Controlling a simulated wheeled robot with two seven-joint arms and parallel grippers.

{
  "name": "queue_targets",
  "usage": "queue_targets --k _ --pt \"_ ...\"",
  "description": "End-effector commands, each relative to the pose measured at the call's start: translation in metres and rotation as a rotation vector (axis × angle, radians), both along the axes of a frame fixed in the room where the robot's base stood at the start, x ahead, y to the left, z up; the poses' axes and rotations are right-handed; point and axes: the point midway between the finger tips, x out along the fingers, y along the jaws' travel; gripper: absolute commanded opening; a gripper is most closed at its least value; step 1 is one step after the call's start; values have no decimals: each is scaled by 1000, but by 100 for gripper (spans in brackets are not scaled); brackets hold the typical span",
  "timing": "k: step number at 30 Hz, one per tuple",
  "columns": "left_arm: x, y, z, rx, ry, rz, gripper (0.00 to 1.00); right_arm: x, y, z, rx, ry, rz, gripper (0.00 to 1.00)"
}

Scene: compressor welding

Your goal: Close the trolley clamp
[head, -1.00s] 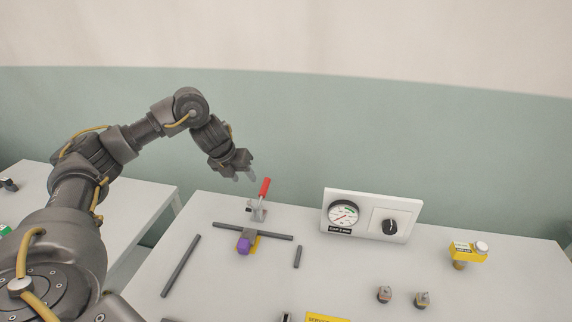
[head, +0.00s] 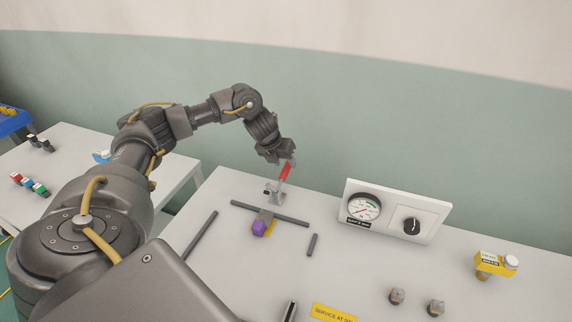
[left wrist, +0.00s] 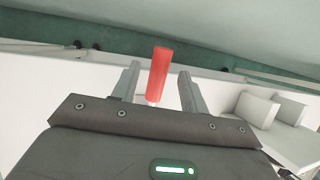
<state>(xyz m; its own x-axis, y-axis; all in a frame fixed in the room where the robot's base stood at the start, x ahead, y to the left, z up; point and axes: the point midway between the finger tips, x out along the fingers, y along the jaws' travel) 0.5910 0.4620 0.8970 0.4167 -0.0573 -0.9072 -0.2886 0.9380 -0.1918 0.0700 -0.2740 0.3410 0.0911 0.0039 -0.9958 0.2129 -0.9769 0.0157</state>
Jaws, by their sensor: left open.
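The trolley clamp (head: 275,193) stands on the white table near its back left edge, with its red handle (head: 285,171) raised and tilted slightly right. My left gripper (head: 287,160) is at the top of the handle in the head view. In the left wrist view the red handle (left wrist: 158,72) stands between the two open fingers of my left gripper (left wrist: 157,82), nearer the left finger. I cannot tell whether a finger touches it. My right gripper is in neither view.
Dark bars (head: 202,236) frame a purple block (head: 259,228) in front of the clamp. A gauge panel (head: 396,211) stands to the right. A second table (head: 75,165) is at left.

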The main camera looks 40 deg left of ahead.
Motion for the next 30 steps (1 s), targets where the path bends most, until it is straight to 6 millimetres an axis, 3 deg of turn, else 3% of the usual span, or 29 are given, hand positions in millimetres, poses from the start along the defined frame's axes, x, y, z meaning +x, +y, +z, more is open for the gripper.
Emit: queue_targets --k 7,17,27,30 --pt "10 -1 -21 -1 1 1 44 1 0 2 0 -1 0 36" --pt "11 -1 -24 0 0 0 43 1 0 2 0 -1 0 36" --pt "11 -1 -23 1 0 0 0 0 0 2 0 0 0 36" --pt "11 -1 -23 1 0 0 0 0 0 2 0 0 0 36"
